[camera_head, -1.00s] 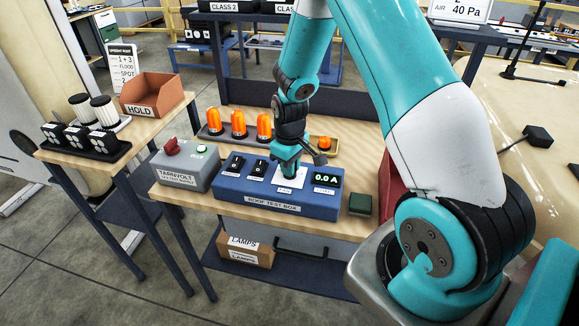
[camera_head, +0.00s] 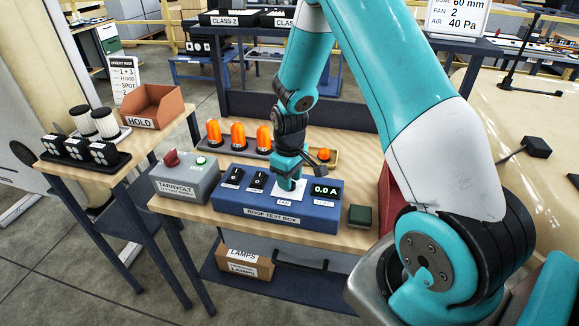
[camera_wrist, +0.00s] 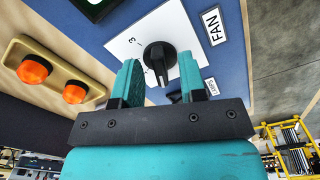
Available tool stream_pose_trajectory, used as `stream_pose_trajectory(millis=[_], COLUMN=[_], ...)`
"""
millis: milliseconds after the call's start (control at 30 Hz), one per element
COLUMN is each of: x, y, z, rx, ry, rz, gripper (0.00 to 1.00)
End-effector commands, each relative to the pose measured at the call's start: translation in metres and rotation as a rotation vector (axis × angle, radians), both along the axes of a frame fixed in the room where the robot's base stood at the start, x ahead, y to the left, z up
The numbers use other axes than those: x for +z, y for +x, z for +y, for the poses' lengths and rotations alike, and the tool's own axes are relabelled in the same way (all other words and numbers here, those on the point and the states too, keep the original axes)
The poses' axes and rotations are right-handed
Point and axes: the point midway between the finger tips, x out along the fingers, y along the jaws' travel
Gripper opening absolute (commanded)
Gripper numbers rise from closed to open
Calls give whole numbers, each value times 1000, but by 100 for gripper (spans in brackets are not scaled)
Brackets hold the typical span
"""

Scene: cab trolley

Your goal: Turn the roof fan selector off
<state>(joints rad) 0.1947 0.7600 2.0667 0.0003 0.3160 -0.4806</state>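The roof test box (camera_head: 262,213) is a blue box on the wooden bench, with a display (camera_head: 327,190) reading 0.0 A. The fan selector (camera_wrist: 160,56) is a black round knob with a raised bar, on a white plate (camera_wrist: 125,44) beside the FAN label (camera_wrist: 213,25). A 3 shows on the plate; other marks are hidden. My gripper (camera_wrist: 162,78) is open, its teal fingers on either side of the knob in the wrist view, with gaps to it. I cannot tell if the fingertips reach its depth. In the head view my gripper (camera_head: 289,184) stands over the plate and hides the knob.
Two black rocker switches (camera_head: 245,179) sit left of the plate. The grey Tarnvolt supply (camera_head: 184,184) with a red knob stands left of the box. Orange beacons (camera_head: 237,136) stand behind, and a small tray (camera_head: 333,160) holds orange lamps. A dark green block (camera_head: 360,215) lies right.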

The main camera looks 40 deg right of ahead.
Motion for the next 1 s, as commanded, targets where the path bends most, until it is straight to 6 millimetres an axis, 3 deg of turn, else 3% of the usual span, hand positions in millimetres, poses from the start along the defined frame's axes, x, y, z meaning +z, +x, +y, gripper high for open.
stream_pose_trajectory(millis=[167, 500, 700, 1000], x=[23, 108, 149, 172], y=[1, 1, 0, -1], z=[0, -1, -1, 0], rx=[0, 0, 0, 0], ry=[-1, -1, -1, 0], rz=[-7, -7, -4, 0], gripper=[38, 38, 38, 38])
